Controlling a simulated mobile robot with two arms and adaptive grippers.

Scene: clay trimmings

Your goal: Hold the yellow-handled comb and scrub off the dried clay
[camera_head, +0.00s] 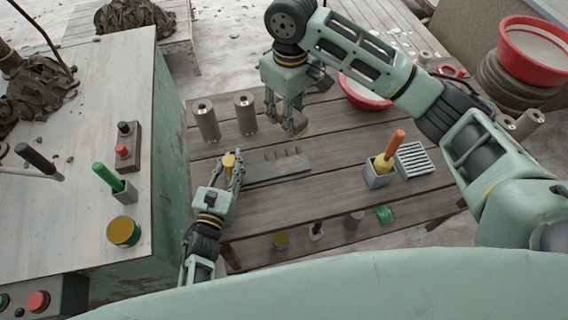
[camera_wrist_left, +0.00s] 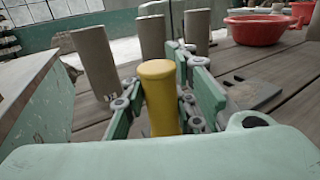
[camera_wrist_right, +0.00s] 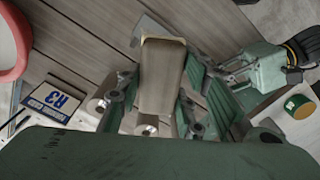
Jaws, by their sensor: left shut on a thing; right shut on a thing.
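The comb is a flat grey plate (camera_head: 285,166) on the plank table, with several small dark lumps or notches along its far edge. Its yellow handle (camera_head: 229,161) is at the plate's left end. My left gripper (camera_head: 229,171) is shut on that handle, whose rounded yellow end (camera_wrist_left: 158,95) stands between the fingers in the left wrist view. My right gripper (camera_head: 286,112) is shut on a tan block-like tool (camera_wrist_right: 162,75) and holds it above and beyond the comb's right part, seemingly apart from it. Its underside is hidden. I cannot tell the dried clay from the comb's teeth.
Two brown cylinders (camera_head: 205,119) stand behind the comb. A red basin (camera_head: 362,92) is at the back right. A grey holder (camera_head: 377,174) with an orange-handled tool and a slatted rack (camera_head: 413,159) stand to the right. A pale cabinet (camera_head: 75,230) borders the left.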

